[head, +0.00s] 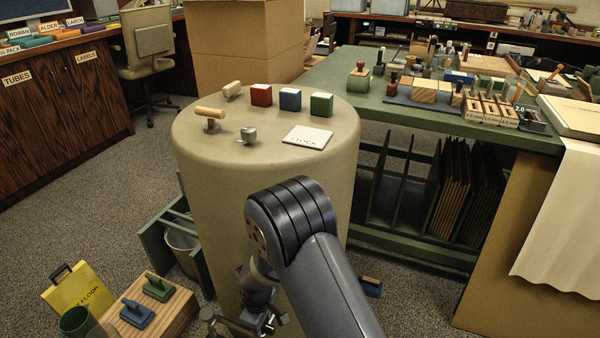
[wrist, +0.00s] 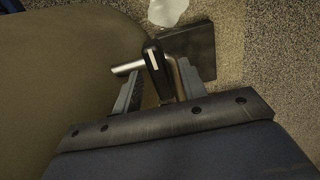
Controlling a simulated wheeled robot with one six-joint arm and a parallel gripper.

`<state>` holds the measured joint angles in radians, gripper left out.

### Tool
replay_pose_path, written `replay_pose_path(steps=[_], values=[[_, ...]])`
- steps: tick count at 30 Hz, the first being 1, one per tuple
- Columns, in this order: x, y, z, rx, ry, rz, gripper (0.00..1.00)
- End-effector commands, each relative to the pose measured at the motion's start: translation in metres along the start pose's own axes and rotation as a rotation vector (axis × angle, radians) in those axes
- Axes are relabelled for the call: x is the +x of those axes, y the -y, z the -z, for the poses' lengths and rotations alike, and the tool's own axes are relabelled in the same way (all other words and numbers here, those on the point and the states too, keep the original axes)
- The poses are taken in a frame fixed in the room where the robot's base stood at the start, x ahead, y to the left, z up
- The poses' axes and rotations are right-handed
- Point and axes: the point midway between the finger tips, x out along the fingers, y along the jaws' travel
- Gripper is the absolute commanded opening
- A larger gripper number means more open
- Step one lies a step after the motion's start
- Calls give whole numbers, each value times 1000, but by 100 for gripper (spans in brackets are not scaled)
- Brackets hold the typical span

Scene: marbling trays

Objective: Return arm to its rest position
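My gripper (wrist: 162,68) shows in the wrist view with its two grey fingers standing apart. A black handle with a white stripe (wrist: 154,58) and a short silver rod (wrist: 128,68) show between and near the fingertips. I see gaps beside the handle and no clear contact with a finger. In the head view my arm reaches down in front of the round beige table (head: 265,205). My gripper (head: 258,322) is low there, well below the tabletop and close to its side, partly hidden by my arm.
Red (head: 261,95), blue (head: 290,99) and green (head: 321,104) blocks and a white card (head: 307,136) lie on the round table. A green workbench (head: 340,75) stands behind right. A yellow floor sign (head: 78,290) and wooden block (head: 165,308) are lower left. Carpet is open at left.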

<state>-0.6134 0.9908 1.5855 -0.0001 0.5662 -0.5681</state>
Motion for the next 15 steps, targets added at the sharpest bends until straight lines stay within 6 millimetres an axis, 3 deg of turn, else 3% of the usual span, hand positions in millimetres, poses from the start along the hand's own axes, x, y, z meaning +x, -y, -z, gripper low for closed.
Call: replay_pose_path(steps=[1,3,15], values=[[15,0,0,0,2,1,40],[6,0,0,64,-2,-1,40],[6,0,0,384,-1,0,40]])
